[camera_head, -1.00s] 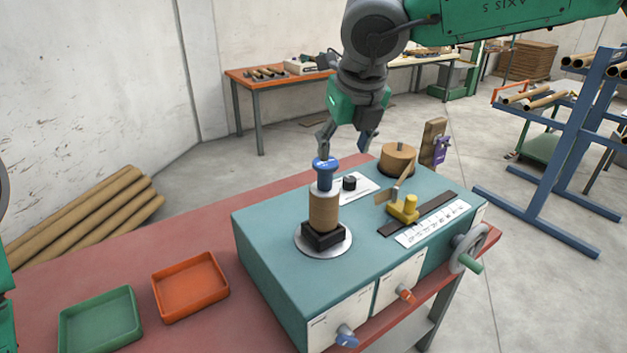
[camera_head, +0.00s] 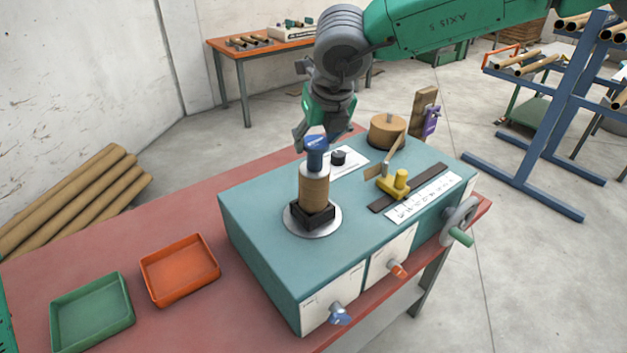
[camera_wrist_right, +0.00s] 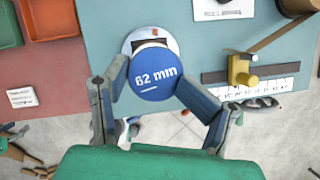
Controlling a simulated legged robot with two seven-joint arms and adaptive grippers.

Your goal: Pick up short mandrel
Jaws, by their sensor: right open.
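The short mandrel (camera_head: 317,150) stands upright on the winder's round base, with a blue top, a pale band and a brown tube section below. In the wrist view its blue round top (camera_wrist_right: 156,72) reads "62 mm". My right gripper (camera_head: 316,128) is open, just above and behind the blue top. In the wrist view the open fingers of the right gripper (camera_wrist_right: 150,85) lie on either side of the blue top; contact cannot be told. The mandrel's lower part is hidden there. My left gripper is out of view.
The teal winder (camera_head: 262,222) stands on a red table (camera_head: 190,218). A yellow guide (camera_head: 395,186), a brown roll (camera_head: 388,131) and a handwheel (camera_head: 460,218) lie to the right. An orange tray (camera_head: 180,270) and a green tray (camera_head: 92,312) stand at left.

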